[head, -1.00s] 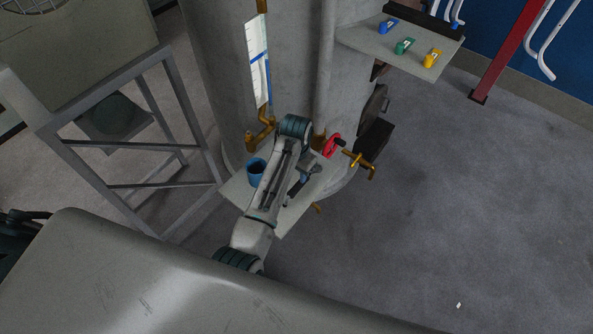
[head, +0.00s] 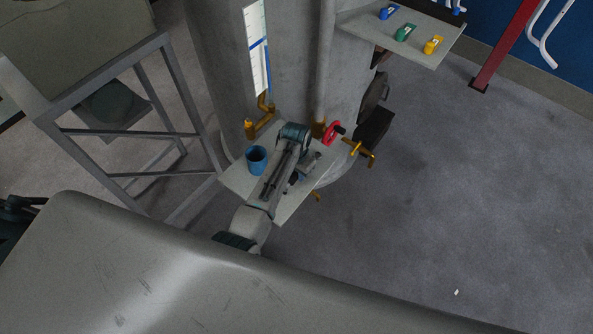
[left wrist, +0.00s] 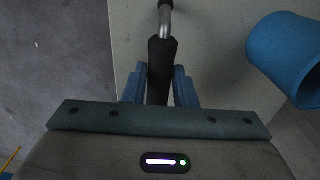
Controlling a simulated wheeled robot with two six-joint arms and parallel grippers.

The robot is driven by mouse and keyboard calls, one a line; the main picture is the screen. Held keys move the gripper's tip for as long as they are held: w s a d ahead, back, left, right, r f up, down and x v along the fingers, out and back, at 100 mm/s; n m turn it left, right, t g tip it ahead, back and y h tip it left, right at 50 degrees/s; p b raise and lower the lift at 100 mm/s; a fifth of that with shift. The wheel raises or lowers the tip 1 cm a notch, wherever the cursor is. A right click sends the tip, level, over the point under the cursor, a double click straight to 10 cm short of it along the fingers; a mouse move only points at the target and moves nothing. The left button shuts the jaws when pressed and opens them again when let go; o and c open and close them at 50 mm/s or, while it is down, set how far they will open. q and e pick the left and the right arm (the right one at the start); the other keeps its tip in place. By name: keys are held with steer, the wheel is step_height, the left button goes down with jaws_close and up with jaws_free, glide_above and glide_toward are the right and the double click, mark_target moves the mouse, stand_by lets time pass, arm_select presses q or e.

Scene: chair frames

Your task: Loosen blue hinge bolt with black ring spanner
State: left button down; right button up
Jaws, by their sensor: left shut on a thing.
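My left gripper (left wrist: 160,88) is shut on the black grip of a tool (left wrist: 162,60) with a bare metal shaft running to a dark end at the top edge of the left wrist view. I cannot see a ring on it. In the head view my left gripper (head: 292,186) is low over the small grey shelf (head: 236,180) on the vessel, partly hidden by my own arm. I cannot make out a blue hinge bolt in either view. My right gripper is not in view.
A blue cup (head: 257,158) stands on the shelf, left of my arm; it also shows in the left wrist view (left wrist: 288,58). A red handwheel (head: 333,133) and brass valve (head: 358,150) are to the right. An upper shelf (head: 440,40) holds blue, green and yellow pieces.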

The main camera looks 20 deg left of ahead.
arm_select(q)
steer(key=shift+r, duration=2.5)
